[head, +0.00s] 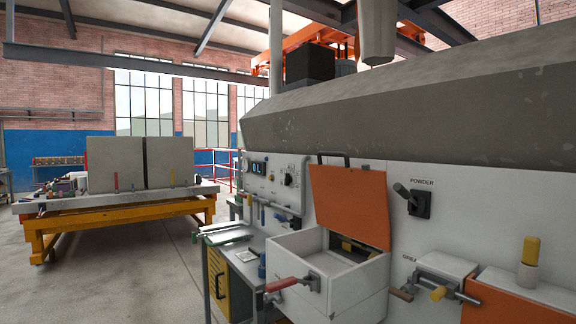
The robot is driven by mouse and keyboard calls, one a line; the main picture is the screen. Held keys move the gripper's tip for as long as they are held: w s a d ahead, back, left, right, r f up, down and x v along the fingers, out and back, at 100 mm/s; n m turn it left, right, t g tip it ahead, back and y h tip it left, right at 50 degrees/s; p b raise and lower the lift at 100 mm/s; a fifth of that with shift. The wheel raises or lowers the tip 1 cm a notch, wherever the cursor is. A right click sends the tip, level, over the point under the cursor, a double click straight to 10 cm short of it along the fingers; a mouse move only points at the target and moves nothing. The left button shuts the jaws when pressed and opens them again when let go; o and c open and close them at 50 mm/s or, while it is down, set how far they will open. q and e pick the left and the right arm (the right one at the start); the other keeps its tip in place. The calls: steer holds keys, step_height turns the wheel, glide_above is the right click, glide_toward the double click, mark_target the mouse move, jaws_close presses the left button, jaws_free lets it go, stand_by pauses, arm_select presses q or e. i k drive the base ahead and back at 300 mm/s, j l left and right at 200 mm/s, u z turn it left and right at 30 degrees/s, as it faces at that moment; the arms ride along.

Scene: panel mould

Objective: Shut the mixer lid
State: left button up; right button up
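The mixer's orange lid (348,205) stands open, tilted up and leaning back against the white machine wall. A dark handle (333,155) is on its upper edge. Below it, the white box (341,292) is open at the top, and part of its inside shows with dark and yellow parts. A latch with a red handle (281,285) sits at the front left of the box. Neither of my grippers is in view.
A black POWDER lever (412,201) is on the wall right of the lid. A metal clamp (440,284) and a yellow-knobbed part (529,258) sit at lower right. A workbench (232,262) stands left of the box. Floor (140,275) is clear farther left.

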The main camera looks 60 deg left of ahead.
mark_target(352, 203)
steer(key=u, duration=1.7)
